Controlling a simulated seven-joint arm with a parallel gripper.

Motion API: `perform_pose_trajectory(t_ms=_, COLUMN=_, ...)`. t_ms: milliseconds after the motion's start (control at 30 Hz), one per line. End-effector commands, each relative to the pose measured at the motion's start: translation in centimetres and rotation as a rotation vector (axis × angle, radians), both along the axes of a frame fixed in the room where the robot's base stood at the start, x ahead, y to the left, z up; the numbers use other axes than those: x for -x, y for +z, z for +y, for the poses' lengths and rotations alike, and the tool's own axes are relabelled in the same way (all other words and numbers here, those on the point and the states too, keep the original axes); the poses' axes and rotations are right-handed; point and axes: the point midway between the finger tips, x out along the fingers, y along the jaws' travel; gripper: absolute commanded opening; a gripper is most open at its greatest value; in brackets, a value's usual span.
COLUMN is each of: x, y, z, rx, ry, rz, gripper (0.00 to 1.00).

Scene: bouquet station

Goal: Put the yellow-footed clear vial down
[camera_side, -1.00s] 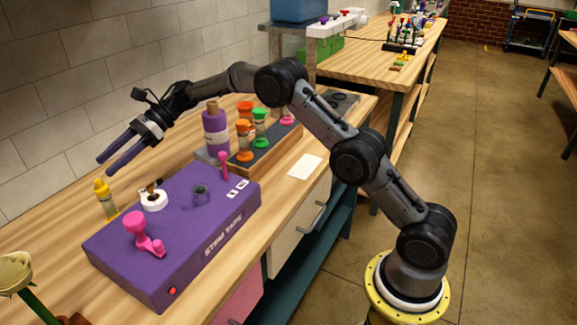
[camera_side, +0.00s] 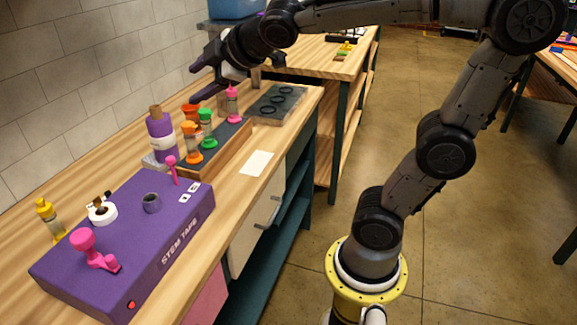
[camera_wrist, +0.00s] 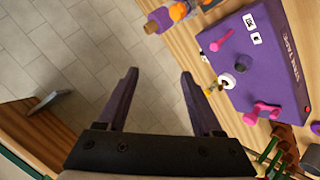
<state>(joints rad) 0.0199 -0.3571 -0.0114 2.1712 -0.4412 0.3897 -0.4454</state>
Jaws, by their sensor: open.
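The yellow-footed clear vial (camera_side: 49,219) stands upright on the wooden bench, behind the left end of the purple stem tape box. It has a yellow top and a clear body. In the wrist view it shows small and partly hidden beside the box (camera_wrist: 212,86). My gripper (camera_side: 195,82) is open and empty, well away from that vial, raised near the pink-topped vial at the far end of the rack. The wrist view shows its two purple fingers (camera_wrist: 158,75) spread apart with nothing between them.
The purple stem tape box (camera_side: 135,250) carries a pink lever and a white roll. Beyond it, a wooden rack (camera_side: 225,153) holds orange, green and pink vials. A purple bottle (camera_side: 160,135) stands beside the rack. A white card (camera_side: 257,163) lies near the bench edge.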

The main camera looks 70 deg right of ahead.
Motion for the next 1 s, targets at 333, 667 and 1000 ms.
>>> perform_pose_trajectory(t_ms=333, x=18.2, y=-11.3, z=3.6, rx=-0.634, ry=-0.464, rz=0.336, gripper=0.67)
perform_pose_trajectory(t_ms=667, x=20.2, y=-12.5, z=4.4, rx=-0.699, ry=-0.518, rz=0.386, gripper=0.67)
perform_pose_trajectory(t_ms=1000, x=20.2, y=-12.5, z=4.3, rx=-0.697, ry=-0.516, rz=0.384, gripper=0.67)
